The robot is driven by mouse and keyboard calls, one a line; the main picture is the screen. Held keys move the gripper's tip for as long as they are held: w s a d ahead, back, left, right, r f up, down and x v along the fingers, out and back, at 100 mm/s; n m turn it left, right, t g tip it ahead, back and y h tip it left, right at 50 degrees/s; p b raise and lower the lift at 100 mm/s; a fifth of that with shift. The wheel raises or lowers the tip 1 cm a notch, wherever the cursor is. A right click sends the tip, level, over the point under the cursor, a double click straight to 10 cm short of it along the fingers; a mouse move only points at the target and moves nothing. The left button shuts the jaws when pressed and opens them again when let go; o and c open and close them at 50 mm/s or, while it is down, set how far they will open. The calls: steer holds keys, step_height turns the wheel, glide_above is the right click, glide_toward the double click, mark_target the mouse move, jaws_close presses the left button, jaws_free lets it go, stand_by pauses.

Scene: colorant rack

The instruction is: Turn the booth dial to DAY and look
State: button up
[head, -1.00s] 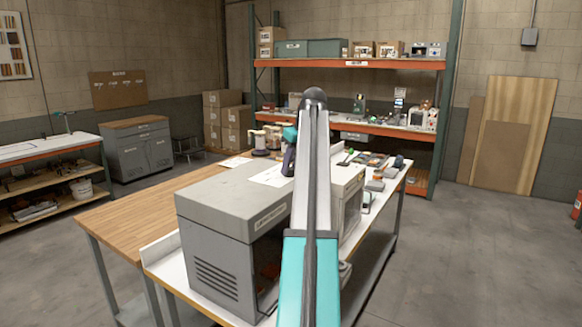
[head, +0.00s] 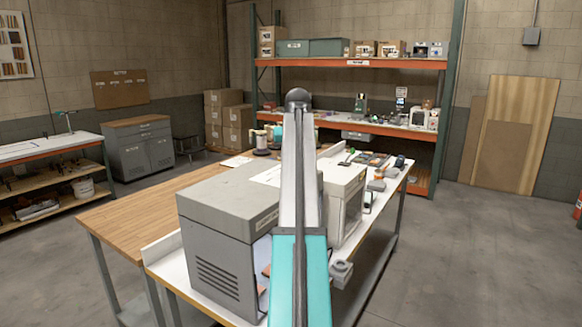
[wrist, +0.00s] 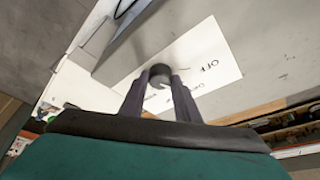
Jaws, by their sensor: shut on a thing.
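The grey booth (head: 215,235) stands on the white bench, with a vented side and an opening facing right. A strip of its inside beside my arm looks pale and bright. A white plate (head: 266,177) lies on its top, partly behind my arm. The dial's setting cannot be read. In the head view my arm hides the dial and gripper.
A pale cabinet (head: 345,195) stands just right of the booth. Small tools and parts lie on the bench's far right. Jars (head: 262,140) stand behind. A wooden table (head: 130,210) adjoins on the left. The floor at right (head: 480,250) is clear.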

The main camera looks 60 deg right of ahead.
stand_by(0.3)
steer(key=o, duration=1)
steer(key=shift+o, duration=0.2)
steer(key=shift+r, duration=0.1)
steer(key=p+v, duration=0.7)
steer(key=v, duration=0.6)
steer(key=shift+a+r+p, duration=0.2)
steer(key=shift+r+p, duration=0.1)
steer(key=shift+p, duration=0.05)
steer(key=shift+s+f, duration=0.1)
steer(key=shift+s, duration=0.1)
